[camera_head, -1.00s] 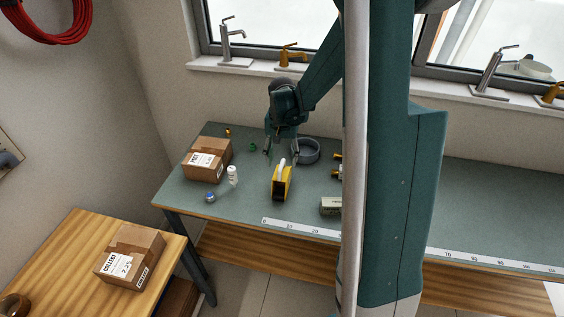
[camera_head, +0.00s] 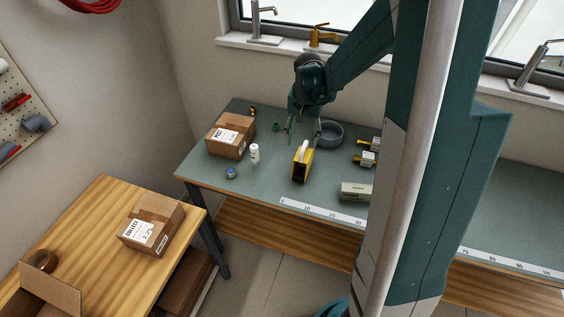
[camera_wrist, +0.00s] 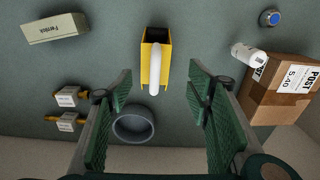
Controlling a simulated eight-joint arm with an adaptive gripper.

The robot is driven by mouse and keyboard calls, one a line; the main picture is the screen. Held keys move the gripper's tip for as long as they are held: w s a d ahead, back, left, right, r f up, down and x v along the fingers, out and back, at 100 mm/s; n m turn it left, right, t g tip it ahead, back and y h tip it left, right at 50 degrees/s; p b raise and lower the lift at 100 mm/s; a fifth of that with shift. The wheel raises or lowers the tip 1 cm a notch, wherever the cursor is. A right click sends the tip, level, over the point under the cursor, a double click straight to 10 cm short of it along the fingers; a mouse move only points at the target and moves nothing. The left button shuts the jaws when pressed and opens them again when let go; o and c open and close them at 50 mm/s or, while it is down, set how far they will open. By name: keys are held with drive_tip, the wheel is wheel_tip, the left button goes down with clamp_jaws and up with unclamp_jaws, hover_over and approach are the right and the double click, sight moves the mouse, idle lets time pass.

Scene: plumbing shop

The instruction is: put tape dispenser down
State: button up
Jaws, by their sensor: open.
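The yellow tape dispenser (camera_head: 302,163) with a white roll stands upright on the green bench. In the wrist view the dispenser (camera_wrist: 155,62) is beyond my fingertips, centred between them, with nothing gripping it. My gripper (camera_head: 302,130) is open and empty, above the bench just behind the dispenser. In the wrist view its two green-padded fingers (camera_wrist: 160,92) are spread wide apart.
A grey bowl-like ring (camera_head: 329,134) stands right of my gripper. A cardboard box (camera_head: 231,137), a white bottle (camera_head: 255,154) and a blue-topped item (camera_head: 231,173) are to the left. A small box (camera_head: 355,191) and brass fittings (camera_head: 367,152) lie right. A wooden table (camera_head: 95,221) holds another box (camera_head: 151,224).

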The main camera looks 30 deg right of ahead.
drive_tip(key=s+a+r+n+t, duration=0.4)
drive_tip(key=s+a+r+n, duration=0.1)
drive_tip(key=s+a+r, duration=1)
drive_tip(key=s+a+r+n+t, duration=0.2)
drive_tip(key=s+a+n, duration=0.1)
drive_tip(key=s+a, duration=0.2)
drive_tip(key=shift+s+a+r+t, duration=0.15)
drive_tip(key=shift+s+r+t, duration=0.25)
drive_tip(key=shift+s, duration=0.95)
